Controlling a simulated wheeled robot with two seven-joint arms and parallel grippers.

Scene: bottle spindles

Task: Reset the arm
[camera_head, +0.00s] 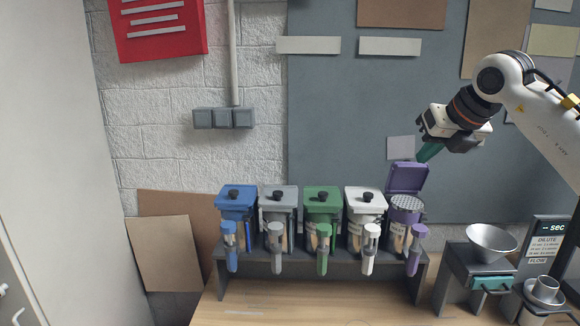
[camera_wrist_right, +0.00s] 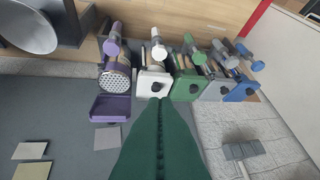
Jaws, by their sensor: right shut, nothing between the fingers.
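My right gripper (camera_head: 430,152) comes in from the right in the head view and hangs above and behind the purple bottle. Its green fingers (camera_wrist_right: 160,140) are closed together and empty in the right wrist view. The purple bottle (camera_head: 406,203) has its lid (camera_head: 407,177) tipped up, showing a perforated top. The purple bottle also shows in the right wrist view (camera_wrist_right: 117,78). White (camera_head: 366,198), green (camera_head: 322,202), grey (camera_head: 277,203) and blue (camera_head: 236,205) bottles stand left of it with lids shut. The fingers touch no bottle that I can see. My left gripper is out of view.
The bottles stand in a dark rack (camera_head: 340,280) on a wooden table (camera_head: 300,308). The table front is mostly clear.

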